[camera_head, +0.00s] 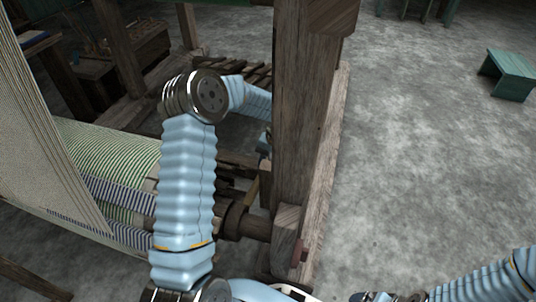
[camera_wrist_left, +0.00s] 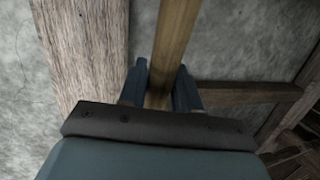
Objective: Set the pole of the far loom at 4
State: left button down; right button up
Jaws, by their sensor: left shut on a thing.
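The pole is a light yellow-brown wooden bar (camera_wrist_left: 176,30). In the left wrist view it runs from the top edge down between the fingers of my left gripper (camera_wrist_left: 161,70), which is shut on it. In the head view a short slanted piece of the pole (camera_head: 252,189) shows beside the loom's thick upright post (camera_head: 303,120). My left gripper (camera_head: 264,143) is mostly hidden there behind my arm and the post. No number marks can be made out. My right gripper is not in view; only part of my right arm shows at the lower right.
The loom's striped cloth (camera_head: 110,157) and pale warp threads (camera_head: 40,130) fill the left. A dark wooden roller (camera_head: 245,222) ends at the post. A small green bench (camera_head: 510,73) stands at the far right. The grey floor (camera_head: 420,150) right of the loom is clear.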

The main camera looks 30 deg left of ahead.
pick_arm(q)
jog(key=shift+f, duration=0.2)
jog(key=c, duration=0.9)
grip_release()
jog(key=shift+r, duration=0.1)
jog(key=p+v, duration=0.2)
jog(key=v, duration=1.1)
jog(key=shift+w+r+p, duration=0.15)
jog(key=shift+r+p, duration=0.1)
jog(key=shift+p, duration=0.15)
